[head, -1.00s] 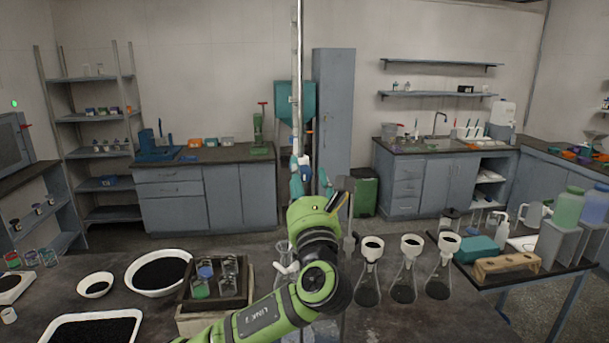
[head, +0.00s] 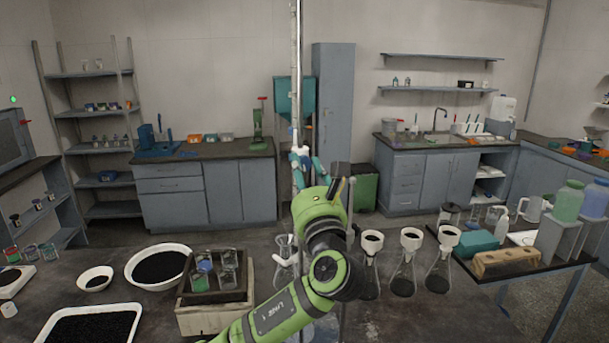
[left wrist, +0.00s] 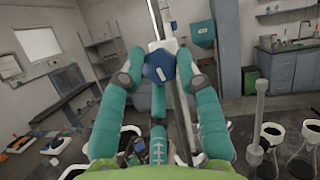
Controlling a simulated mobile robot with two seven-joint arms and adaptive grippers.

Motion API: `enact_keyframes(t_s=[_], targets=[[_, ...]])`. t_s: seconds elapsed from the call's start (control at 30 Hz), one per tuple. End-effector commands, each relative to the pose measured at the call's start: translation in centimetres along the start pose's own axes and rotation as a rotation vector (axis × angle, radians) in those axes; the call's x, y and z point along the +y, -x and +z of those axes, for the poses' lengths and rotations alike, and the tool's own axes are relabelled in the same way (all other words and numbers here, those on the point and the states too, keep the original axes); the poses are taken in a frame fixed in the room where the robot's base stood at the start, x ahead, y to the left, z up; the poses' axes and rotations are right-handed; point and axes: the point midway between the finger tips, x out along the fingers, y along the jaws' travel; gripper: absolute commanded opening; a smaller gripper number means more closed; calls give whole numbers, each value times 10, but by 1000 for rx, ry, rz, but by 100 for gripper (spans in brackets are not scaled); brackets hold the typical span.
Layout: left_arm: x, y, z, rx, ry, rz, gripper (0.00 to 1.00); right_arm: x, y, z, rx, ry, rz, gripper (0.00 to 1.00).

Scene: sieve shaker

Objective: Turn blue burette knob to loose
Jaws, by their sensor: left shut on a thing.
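The burette (head: 296,75) is a tall, thin, pale tube standing upright behind my left gripper in the head view. Its blue knob (left wrist: 157,66) is in the upper middle of the left wrist view, with a white fitting behind it. My left gripper (head: 306,160) has green and teal fingers and reaches up to the burette's lower part. In the left wrist view, the left gripper (left wrist: 157,72) has its fingertips on either side of the knob, shut on it. In the head view the gripper largely hides the knob. My right gripper is not in view.
Glass flasks with white funnels (head: 410,240) stand to the right of my arm. A clear flask (head: 286,262) stands close to its left. A wooden box (head: 209,317) of jars and white bowls (head: 133,270) of dark grains lie further left.

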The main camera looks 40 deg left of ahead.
Motion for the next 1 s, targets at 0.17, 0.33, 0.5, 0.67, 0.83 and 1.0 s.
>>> enact_keyframes(t_s=[0.17,0.33,0.5,0.67,0.83,1.0], targets=[[0,-2,6,-17,163,65,2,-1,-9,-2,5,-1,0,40],[0,-2,6,-16,313,126,2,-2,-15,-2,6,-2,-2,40],[-1,-2,6,-15,462,187,2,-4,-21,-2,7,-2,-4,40],[-2,-2,7,-15,602,244,2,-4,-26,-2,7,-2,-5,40],[-2,-2,7,-14,751,304,2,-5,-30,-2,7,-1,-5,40],[-3,-2,8,-14,899,364,2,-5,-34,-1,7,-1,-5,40]])
